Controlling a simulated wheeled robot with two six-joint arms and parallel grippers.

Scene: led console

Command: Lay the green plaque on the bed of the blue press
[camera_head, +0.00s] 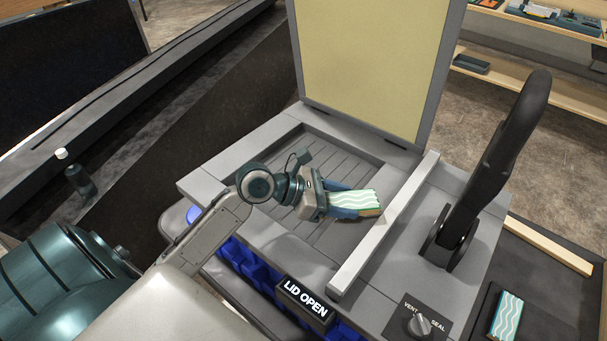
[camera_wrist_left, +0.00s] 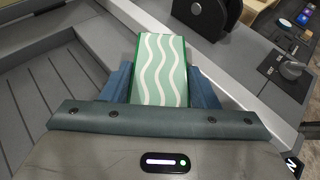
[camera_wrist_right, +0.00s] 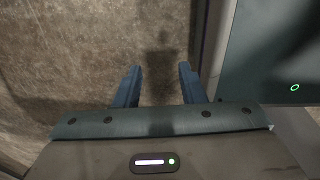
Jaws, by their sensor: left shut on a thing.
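My left gripper (camera_head: 345,205) is shut on a green plaque (camera_head: 359,198) with white wavy lines. It holds the plaque over the right part of the recessed, slatted bed (camera_head: 352,165) of the grey press with blue showing along its front. In the left wrist view the plaque (camera_wrist_left: 160,65) sits between the two blue fingers, its far end sticking out beyond them; the bed slats (camera_wrist_left: 28,105) lie to the left. Whether the plaque touches the bed is unclear. The press lid (camera_head: 368,60) stands open behind. My right gripper (camera_wrist_right: 160,70) is open and empty above bare floor.
A pale metal bar (camera_head: 385,222) runs along the bed's right side. A black lever (camera_head: 490,160) stands right of it. A VENT/SEAL knob (camera_head: 419,325) and LID OPEN sign (camera_head: 306,298) are at the front. Another wavy-patterned plaque (camera_head: 507,316) lies at lower right.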

